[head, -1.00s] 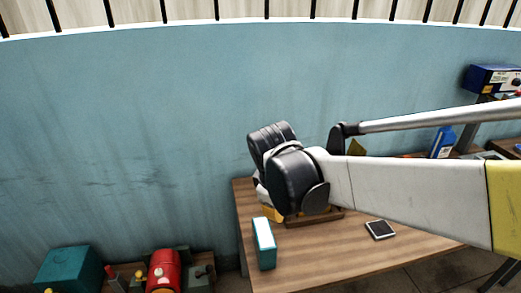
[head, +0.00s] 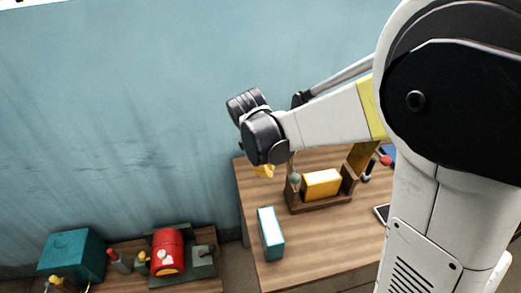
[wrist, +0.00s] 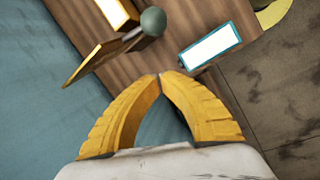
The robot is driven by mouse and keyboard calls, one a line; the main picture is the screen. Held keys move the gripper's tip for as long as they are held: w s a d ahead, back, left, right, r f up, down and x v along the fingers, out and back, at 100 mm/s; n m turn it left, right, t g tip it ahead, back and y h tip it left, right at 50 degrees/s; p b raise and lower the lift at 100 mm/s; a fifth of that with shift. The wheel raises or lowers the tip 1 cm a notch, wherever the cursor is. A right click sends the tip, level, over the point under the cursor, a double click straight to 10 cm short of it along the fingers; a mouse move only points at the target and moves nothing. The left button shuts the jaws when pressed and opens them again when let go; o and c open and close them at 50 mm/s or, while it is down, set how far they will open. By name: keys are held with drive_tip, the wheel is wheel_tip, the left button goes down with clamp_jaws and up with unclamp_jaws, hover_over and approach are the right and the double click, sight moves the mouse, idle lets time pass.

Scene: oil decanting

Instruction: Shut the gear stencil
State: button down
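A wooden fixture (head: 320,203) holding a yellow block (head: 322,184) stands on the table. At its left end a thin brown plate stands raised, with a grey-green ball knob (head: 295,180); this looks like the gear stencil, though no gear shape shows. In the wrist view the plate (wrist: 95,59) is seen tilted, with the knob (wrist: 153,22) on a short rod and part of the yellow block (wrist: 115,13) behind. My gripper (wrist: 160,75) has its yellow fingertips together, with nothing between them. In the head view my gripper (head: 264,171) is left of the knob, apart from it.
A teal box with a white top (head: 271,234) stands near the table's front left; it also shows in the wrist view (wrist: 210,46). A dark flat device (head: 382,213) lies to the right. A lower bench at left holds a teal box (head: 72,255) and a red cylinder (head: 168,251).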

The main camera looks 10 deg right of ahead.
drive_tip(key=d, duration=0.1)
drive_tip(key=d+f, duration=0.1)
drive_tip(key=s+d+f, duration=0.1)
drive_tip(key=d, duration=0.1)
drive_tip(key=shift+f, duration=0.2)
drive_tip(key=shift+w+d, duration=0.1)
drive_tip(key=shift+w, duration=0.05)
idle(0.3)
